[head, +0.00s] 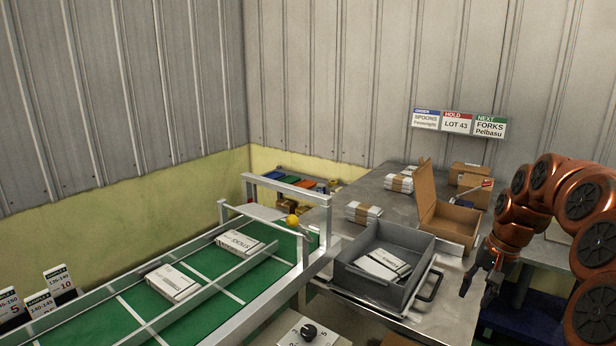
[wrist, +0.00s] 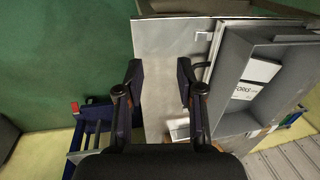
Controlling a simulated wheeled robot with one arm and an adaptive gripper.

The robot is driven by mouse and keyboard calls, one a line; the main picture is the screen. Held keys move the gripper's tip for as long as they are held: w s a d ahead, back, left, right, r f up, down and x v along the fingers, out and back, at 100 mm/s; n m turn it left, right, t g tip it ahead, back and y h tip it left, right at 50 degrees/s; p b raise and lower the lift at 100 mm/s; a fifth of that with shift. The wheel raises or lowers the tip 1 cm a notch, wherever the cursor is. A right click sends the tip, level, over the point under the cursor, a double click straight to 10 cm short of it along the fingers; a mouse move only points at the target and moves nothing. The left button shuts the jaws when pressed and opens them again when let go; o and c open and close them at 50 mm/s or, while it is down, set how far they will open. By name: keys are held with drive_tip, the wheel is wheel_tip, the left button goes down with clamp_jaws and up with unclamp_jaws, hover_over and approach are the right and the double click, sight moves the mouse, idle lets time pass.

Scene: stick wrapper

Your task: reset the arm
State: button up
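My gripper (head: 482,274) hangs at the right of the head view, beside the metal table's (head: 396,200) right end and near the grey drawer-like tray (head: 428,250). In the wrist view my gripper (wrist: 157,82) points down with its two fingers spread wide and nothing between them. The bare table edge shows below the fingers. The grey tray (wrist: 222,88) lies to the right of the fingers, apart from them, with a white pack (wrist: 256,72) in it. My orange arm is bent at the right side of the head view.
A green conveyor (head: 204,262) carries white packs (head: 172,283). On the table stand an open cardboard box (head: 448,222) and banded white bundles (head: 363,212). A blue bin (head: 535,325) sits low at right. Signs (head: 458,122) hang on the wall. Space above the table is clear.

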drive_tip(key=s+a+r+n+g+p, duration=0.1)
drive_tip(key=s+a+r+n+p, duration=0.4)
drive_tip(key=s+a, duration=0.95)
drive_tip(key=s+a+n+g+h+p, duration=0.1)
drive_tip(key=s+a+g+p, duration=0.1)
drive_tip(key=s, duration=1.8)
drive_tip(key=shift+s+a+f+n+h+p, duration=0.4)
drive_tip(key=shift+a+f+p, duration=0.05)
drive_tip(key=shift+a, duration=0.7)
